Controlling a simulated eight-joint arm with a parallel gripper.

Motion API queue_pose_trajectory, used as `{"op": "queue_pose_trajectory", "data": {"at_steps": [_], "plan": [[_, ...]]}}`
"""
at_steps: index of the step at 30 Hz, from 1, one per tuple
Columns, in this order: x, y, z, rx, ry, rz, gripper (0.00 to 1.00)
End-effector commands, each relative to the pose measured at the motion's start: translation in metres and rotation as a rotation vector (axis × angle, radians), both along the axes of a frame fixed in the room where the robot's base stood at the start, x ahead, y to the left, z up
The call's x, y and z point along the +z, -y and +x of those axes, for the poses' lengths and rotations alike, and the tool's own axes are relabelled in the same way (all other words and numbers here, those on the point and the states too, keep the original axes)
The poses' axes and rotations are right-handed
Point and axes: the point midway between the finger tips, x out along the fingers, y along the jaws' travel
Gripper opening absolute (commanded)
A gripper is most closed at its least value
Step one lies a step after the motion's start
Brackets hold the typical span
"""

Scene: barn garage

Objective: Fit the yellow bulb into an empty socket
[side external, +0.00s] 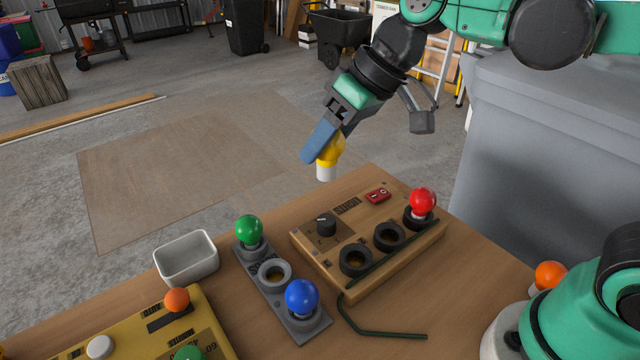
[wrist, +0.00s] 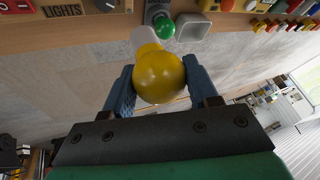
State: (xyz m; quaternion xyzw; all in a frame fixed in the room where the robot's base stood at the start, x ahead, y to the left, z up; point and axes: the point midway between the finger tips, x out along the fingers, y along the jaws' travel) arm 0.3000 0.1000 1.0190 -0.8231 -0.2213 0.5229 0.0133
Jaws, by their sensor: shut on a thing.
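The yellow bulb (side external: 331,151) is held in my gripper (side external: 322,146), above the far edge of the table, with its white base pointing down. In the wrist view the yellow bulb (wrist: 159,77) sits between the two blue fingers of my gripper (wrist: 158,85). The wooden socket box (side external: 330,262) has two empty dark sockets, a front one (side external: 355,261) and a middle one (side external: 388,236). A red bulb (side external: 423,201) is in its third socket. A grey strip (side external: 257,262) holds a green bulb (side external: 249,230), an empty middle socket (side external: 275,274) and a blue bulb (side external: 301,297).
A white bin (side external: 186,258) stands left of the grey strip. A yellow box (side external: 205,325) with an orange knob (side external: 176,300) is at the front left. A green rod (side external: 378,333) lies before the wooden box. An orange bulb (side external: 550,275) is at the right.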

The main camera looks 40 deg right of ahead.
Motion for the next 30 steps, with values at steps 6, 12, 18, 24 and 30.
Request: {"op": "queue_pose_trajectory", "data": {"at_steps": [6, 12, 18, 24, 30], "plan": [[-0.047, 0.066, -0.032, -0.168, 0.0, 0.005, 0.03], [-0.068, 0.086, -0.05, -0.229, 0.003, 0.006, 0.03], [-0.085, 0.087, -0.05, -0.232, 0.003, 0.006, 0.03], [-0.106, 0.086, -0.05, -0.231, 0.003, 0.006, 0.03], [-0.12, 0.086, -0.05, -0.231, 0.002, 0.007, 0.03]]}}
